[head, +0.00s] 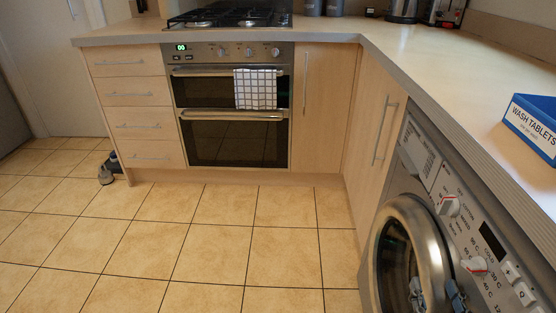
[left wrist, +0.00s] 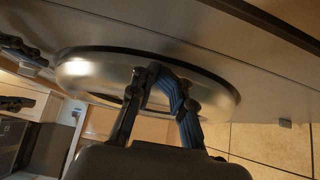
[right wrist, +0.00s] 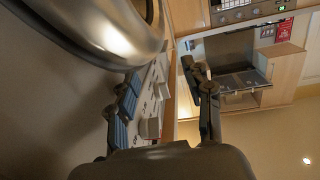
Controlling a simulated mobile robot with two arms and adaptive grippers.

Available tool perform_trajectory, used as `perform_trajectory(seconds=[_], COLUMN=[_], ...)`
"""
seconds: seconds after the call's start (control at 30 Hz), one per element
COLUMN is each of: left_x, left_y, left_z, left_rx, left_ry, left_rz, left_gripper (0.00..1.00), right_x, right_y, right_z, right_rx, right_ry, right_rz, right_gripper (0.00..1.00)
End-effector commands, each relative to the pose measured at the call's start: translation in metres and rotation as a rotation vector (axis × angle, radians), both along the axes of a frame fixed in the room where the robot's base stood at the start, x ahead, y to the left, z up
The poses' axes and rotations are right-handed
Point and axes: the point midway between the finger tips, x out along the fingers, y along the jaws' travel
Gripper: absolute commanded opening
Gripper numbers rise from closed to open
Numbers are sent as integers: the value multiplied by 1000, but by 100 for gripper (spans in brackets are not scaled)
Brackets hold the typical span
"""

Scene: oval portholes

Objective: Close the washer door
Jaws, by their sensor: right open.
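The washer (head: 440,185) is at the right of the head view, under the counter. Its round door has a broad metal ring (head: 433,240) and dark glass. The ring is close to the washer front; I cannot tell whether it is latched. The left wrist view shows the ring (left wrist: 88,76) with my left gripper (left wrist: 160,72) at it; its fingertips look close together, and contact is unclear.
The counter (head: 430,65) runs above the washer, with a blue wash tablets box (head: 533,125) on it. An oven (head: 232,105) and drawers (head: 130,115) stand at the back. The tiled floor (head: 200,245) is clear, apart from dark shoes (head: 108,170) by the drawers.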

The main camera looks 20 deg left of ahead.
Motion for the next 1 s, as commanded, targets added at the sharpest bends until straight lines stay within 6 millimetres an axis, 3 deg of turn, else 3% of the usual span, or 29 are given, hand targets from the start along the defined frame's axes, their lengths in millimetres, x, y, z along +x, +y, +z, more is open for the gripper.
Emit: perform_trajectory(seconds=[0.23, 0.7, 1.0], left_x=[-9, -88, -102], left_y=[11, 53, 61], left_z=[-5, -2, 0], left_rx=[5, 4, 1], left_ry=[5, 0, -2], left_rz=[7, -4, -5], left_gripper=[0, 0, 0], right_x=[0, 0, 0], right_y=[1, 1, 1], right_z=[-1, 0, 0], right_rx=[1, 1, 1], right_ry=[1, 1, 1], right_rz=[2, 2, 2], right_gripper=[51, 51, 51])
